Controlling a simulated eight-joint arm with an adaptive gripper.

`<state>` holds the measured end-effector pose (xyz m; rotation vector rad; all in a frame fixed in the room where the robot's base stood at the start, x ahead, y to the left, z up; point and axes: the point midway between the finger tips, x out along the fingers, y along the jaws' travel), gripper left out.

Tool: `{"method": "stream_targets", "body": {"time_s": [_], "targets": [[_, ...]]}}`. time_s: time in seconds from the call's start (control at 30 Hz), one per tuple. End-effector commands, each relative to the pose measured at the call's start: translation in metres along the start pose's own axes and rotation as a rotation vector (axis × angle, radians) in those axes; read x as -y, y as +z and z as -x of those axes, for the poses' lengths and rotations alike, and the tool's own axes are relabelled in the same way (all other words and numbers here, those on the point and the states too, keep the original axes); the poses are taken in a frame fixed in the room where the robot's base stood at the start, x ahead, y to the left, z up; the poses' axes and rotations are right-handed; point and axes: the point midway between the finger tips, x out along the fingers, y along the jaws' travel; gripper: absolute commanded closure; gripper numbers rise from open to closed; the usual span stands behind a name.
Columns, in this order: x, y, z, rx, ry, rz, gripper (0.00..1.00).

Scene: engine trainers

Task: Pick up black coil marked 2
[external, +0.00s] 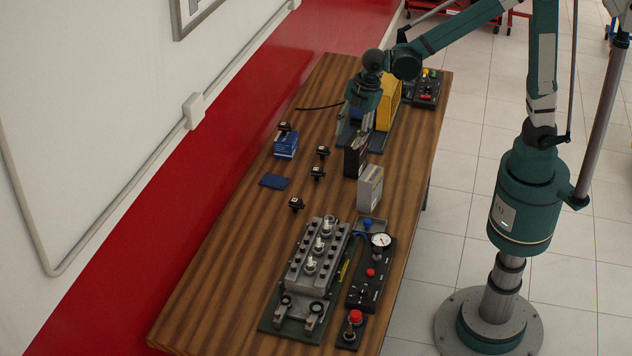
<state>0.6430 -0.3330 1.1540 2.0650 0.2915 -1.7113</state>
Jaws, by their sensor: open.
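Several small black coils with pale labels are on the wooden bench. One coil (285,127) is on top of a blue box, a second (323,152) and a third (317,173) stand to the right of it, and a fourth (296,204) is nearer the engine. The numbers are too small to read, so I cannot tell which is marked 2. My gripper (354,135) is open above the far part of the bench, pointing down, apart from the coils and to their upper right. It partly hides the yellow unit behind it.
The blue box (285,147) and a flat blue pad (273,182) lie on the left. A black box (354,163) and a grey box (369,189) stand upright right of the coils. An engine block (318,258) and gauge panel (372,270) fill the near end. The yellow unit (391,103) stands far back.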

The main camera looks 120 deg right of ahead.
Motion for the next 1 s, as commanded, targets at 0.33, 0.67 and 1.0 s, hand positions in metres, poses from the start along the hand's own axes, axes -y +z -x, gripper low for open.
{"method": "stream_targets", "body": {"time_s": [0.33,0.67,1.0], "targets": [[-0.063,0.032,-0.044,0.046,-0.044,0.074,0.56],[-0.114,0.073,-0.091,0.078,-0.094,0.147,0.56],[-0.158,0.126,-0.145,0.100,-0.152,0.220,0.56]]}}
